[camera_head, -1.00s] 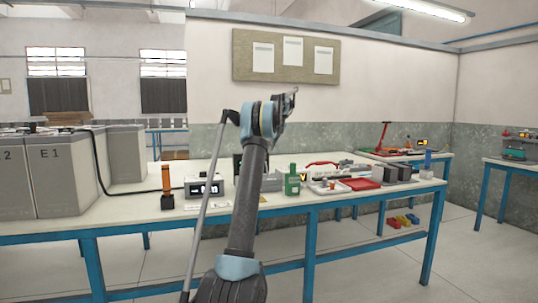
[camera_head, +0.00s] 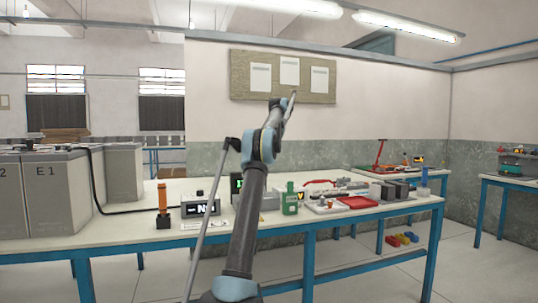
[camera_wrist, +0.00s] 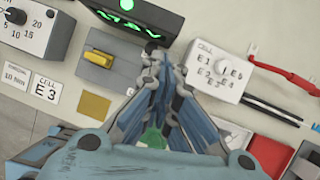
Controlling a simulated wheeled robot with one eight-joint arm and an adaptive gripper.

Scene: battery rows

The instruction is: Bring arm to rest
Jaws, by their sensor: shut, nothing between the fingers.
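My arm rises from the bottom centre of the head view, in front of the bench (camera_head: 130,225). My gripper (camera_head: 292,97) is at its upper end, small there, in front of the notice board. In the wrist view the fingers of my gripper (camera_wrist: 165,58) come together at their tips with nothing between them. They appear above the bench top, over the space between a yellow-switched grey box (camera_wrist: 113,62) and a white cell selector box (camera_wrist: 220,70). A green object is partly hidden behind the fingers.
A green-lettered display (camera_wrist: 130,18), an E3 card (camera_wrist: 46,90) and a red lead (camera_wrist: 287,70) lie around the fingers. A green bottle (camera_head: 290,202) and a red tray (camera_head: 356,202) stand on the bench. Grey E1 cabinets (camera_head: 55,195) are at left. The air above the bench is clear.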

